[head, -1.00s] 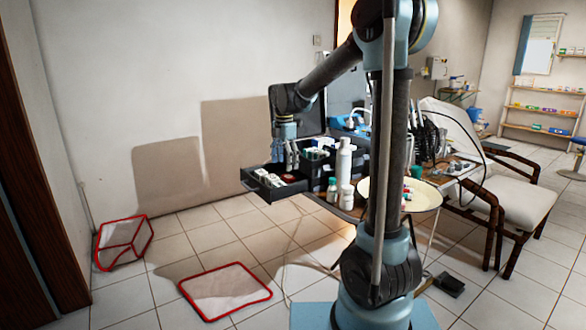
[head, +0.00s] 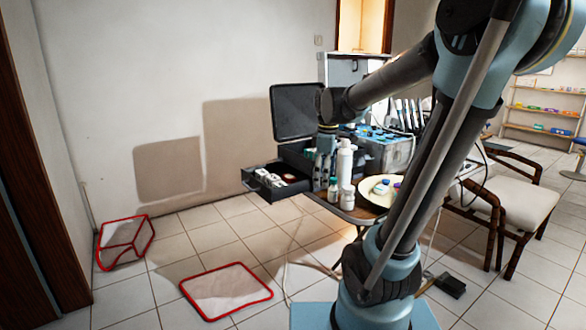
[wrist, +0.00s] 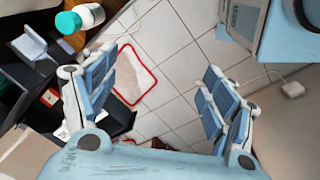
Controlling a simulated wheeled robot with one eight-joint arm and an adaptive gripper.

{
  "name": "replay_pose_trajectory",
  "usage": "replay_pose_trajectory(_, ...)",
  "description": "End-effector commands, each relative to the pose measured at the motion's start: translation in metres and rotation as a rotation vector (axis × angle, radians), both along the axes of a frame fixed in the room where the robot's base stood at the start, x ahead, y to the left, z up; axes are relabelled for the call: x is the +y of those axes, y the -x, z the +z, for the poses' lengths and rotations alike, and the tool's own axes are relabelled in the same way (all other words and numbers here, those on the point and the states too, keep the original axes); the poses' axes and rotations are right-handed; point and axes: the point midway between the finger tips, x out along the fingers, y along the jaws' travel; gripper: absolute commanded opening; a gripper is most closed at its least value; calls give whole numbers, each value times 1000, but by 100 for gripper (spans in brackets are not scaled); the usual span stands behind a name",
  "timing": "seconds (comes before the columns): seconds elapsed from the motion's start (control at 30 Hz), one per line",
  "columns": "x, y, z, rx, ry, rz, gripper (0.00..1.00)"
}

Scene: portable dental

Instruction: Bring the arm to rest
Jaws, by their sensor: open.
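My gripper (wrist: 160,95) is open and empty in the wrist view, its two blue-padded fingers spread wide with floor tiles showing between them. In the head view my gripper (head: 323,170) hangs pointing down at the front of the dental table, close to the black case and the white bottles. My arm rises from the blue base and leans to the right, reaching back over the table. Whether the fingers touch anything there is hard to tell.
A black case (head: 297,108) with an open drawer (head: 272,184) of small items stands on the table. White bottles (head: 345,160) and a round cream tray (head: 372,197) are beside it. Red-framed pieces (head: 225,291) lie on the open tiled floor at left. A cushioned chair (head: 520,199) stands right.

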Motion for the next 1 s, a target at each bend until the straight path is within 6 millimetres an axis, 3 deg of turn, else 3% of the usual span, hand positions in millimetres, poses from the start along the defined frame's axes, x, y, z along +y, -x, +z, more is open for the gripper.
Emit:
replay_pose_trajectory(0.37, -48, 86, -36, -38, -50, -502, 78)
replay_pose_trajectory(0.7, -76, 154, -88, -71, -108, -953, 78)
replay_pose_trajectory(1.0, -85, 186, -123, -88, -149, -1208, 78)
